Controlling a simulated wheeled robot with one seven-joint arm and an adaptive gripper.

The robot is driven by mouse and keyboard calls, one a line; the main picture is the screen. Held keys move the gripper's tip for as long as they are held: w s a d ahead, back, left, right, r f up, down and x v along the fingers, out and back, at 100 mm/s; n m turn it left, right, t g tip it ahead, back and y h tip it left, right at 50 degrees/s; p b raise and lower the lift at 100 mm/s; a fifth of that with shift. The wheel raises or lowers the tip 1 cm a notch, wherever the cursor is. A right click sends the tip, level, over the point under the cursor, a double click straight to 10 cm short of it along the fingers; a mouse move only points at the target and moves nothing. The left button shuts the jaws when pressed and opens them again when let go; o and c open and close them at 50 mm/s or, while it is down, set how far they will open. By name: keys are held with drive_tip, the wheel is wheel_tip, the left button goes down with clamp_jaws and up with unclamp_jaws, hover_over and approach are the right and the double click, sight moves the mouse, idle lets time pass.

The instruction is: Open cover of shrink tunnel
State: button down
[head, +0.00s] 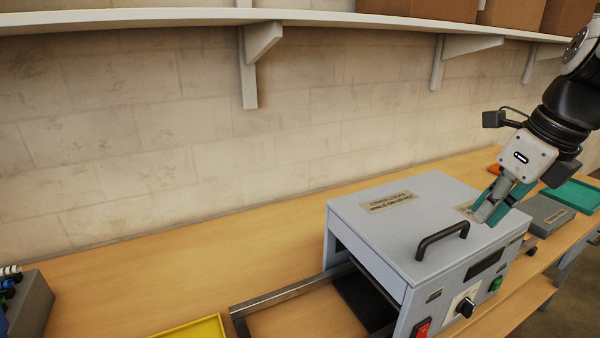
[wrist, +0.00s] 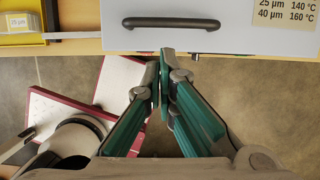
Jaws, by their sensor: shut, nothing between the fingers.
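The shrink tunnel (head: 375,245) is a grey box on the wooden bench, and its flat top cover (head: 400,225) looks down. A black bar handle (head: 442,238) is fixed near the cover's front edge; it also shows in the wrist view (wrist: 171,23). My gripper (head: 483,213) is shut and empty, with teal fingers. In the head view it overlaps the cover's right part, beside the handle. In the wrist view its fingertips (wrist: 161,62) lie at the cover's front edge, apart from the handle. Their height above the cover is hard to tell.
The front has a red switch (head: 422,328), a black knob (head: 466,307) and a green button (head: 495,285). A metal rail frame (head: 240,312) and a yellow tray (head: 195,328) are to the left. A grey box (head: 545,214) and green tray (head: 574,195) stand right. A shelf (head: 150,18) runs above.

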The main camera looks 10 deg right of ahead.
sight(445, 256)
drive_tip(key=x, duration=1)
drive_tip(key=shift+r, duration=0.15)
